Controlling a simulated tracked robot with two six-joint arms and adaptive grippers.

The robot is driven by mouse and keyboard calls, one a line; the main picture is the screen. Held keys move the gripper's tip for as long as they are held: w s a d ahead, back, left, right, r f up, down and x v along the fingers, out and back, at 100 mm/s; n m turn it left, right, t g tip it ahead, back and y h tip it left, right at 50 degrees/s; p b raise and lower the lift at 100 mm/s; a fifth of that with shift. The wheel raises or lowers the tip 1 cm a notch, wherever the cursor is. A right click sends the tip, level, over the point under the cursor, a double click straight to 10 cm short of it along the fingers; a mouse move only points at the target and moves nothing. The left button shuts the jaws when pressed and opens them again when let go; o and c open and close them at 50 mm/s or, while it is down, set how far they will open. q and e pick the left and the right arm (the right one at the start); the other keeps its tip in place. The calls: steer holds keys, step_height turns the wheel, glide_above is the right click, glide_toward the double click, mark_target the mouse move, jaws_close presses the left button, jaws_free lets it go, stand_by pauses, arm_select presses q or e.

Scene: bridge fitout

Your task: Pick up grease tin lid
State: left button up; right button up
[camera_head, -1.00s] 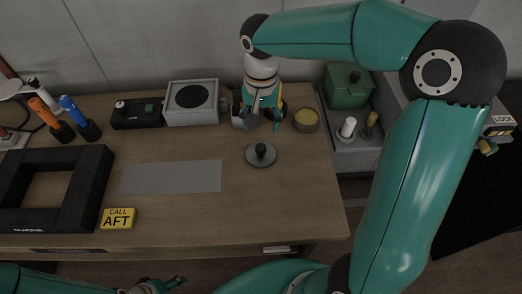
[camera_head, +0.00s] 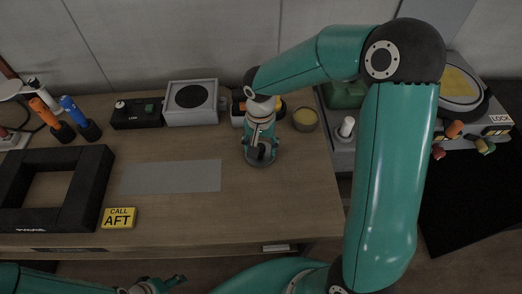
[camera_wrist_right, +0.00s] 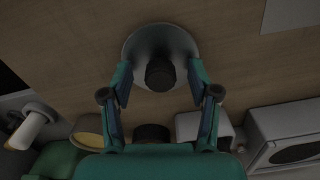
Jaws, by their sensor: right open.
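The grease tin lid is a grey disc (camera_head: 260,163) with a dark knob, lying on the wooden table. In the right wrist view its disc (camera_wrist_right: 148,35) and dark knob (camera_wrist_right: 160,75) sit between the fingers. My right gripper (camera_head: 260,150) points down over the lid, and in the wrist view its fingers (camera_wrist_right: 160,82) are open on either side of the knob, with gaps to it. The open tin with yellow grease (camera_head: 305,119) stands behind and right of the lid. My left gripper (camera_head: 165,284) is low at the bottom edge of the head view, away from the lid; its jaw state is unclear.
A grey speaker box (camera_head: 191,103) and a black box (camera_head: 136,114) stand at the back. A grey mat (camera_head: 171,177) lies left of the lid. The front right tabletop is clear.

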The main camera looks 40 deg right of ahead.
mark_target(261, 146)
jaws_close()
steer(key=shift+r, duration=0.15)
step_height(261, 146, up, 20)
stand_by(0.9)
